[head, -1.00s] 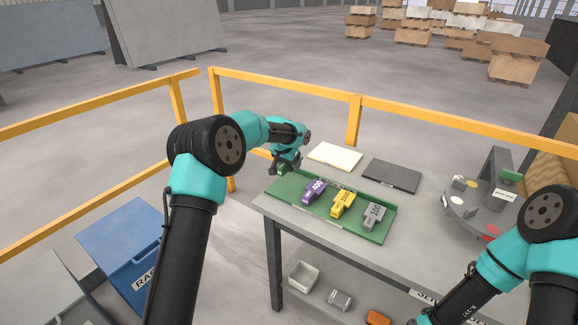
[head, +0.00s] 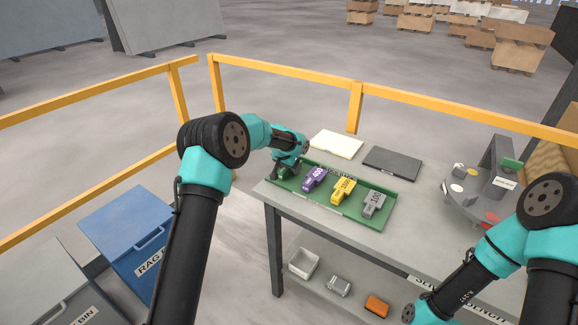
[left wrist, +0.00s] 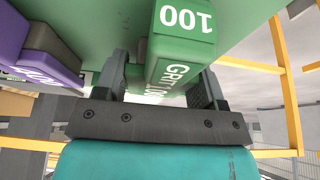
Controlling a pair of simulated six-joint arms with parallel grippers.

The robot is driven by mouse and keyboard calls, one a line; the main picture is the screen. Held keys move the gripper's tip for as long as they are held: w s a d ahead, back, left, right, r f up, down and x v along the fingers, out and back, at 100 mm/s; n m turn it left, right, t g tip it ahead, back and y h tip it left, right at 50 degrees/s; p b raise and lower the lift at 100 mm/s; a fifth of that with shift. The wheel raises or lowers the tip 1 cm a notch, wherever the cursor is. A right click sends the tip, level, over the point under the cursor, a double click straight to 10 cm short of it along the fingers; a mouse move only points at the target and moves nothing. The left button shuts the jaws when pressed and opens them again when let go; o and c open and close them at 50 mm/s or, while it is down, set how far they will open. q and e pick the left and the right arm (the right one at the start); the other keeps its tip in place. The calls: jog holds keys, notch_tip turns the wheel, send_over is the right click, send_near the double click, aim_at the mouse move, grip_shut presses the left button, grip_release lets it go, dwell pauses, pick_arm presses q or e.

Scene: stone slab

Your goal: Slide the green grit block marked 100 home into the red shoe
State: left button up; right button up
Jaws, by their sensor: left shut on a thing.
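My left gripper (head: 284,171) is down at the left end of the green tray (head: 330,205). In the left wrist view its fingers (left wrist: 162,80) are shut on the green grit block (left wrist: 182,50), whose face reads 100 and whose side shows GRIT. In the head view the gripper mostly hides that block (head: 282,175). It looks still at the tray; I cannot tell whether it is lifted. At the right a grey round fixture (head: 463,200) carries coloured parts, with a small red part, likely the red shoe (head: 491,217), near its front right.
A purple block (head: 314,179), a yellow block (head: 343,190) and a grey block (head: 373,203) stand in the tray right of my left gripper. A cream pad (head: 337,144) and a dark pad (head: 391,168) lie behind it. Bare tabletop (head: 425,215) separates tray and fixture.

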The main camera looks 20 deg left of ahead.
pick_arm(q)
jog(key=o, duration=1.1)
jog(key=shift+r, duration=0.1)
jog(key=v, duration=1.7)
jog(key=shift+s+a, duration=0.1)
